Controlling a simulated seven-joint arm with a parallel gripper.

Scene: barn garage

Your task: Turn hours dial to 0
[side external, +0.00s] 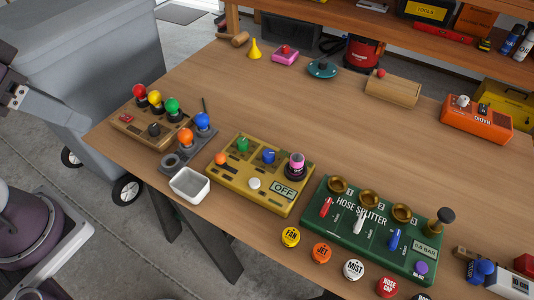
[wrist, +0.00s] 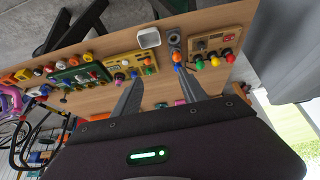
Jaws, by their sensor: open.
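No dial with a readable hours label shows, so I cannot tell which control it is. A yellow control box (side external: 262,176) has several coloured knobs, a white button and a display reading OFF; it also shows in the wrist view (wrist: 117,64). A brown box (side external: 128,127) at the left has a black dial (side external: 154,129), a small red display and coloured ball knobs; it also shows in the wrist view (wrist: 207,42). My gripper (wrist: 159,75) is open and empty, apart from the boxes. Its fingers are out of sight in the side view.
A green hose splitter panel (side external: 345,221) stands to the right, with round labelled caps along the table's front edge. A white bin (side external: 190,186) and a grey joystick base (side external: 172,160) sit beside the yellow box. The table (side external: 200,85) is clear in its middle.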

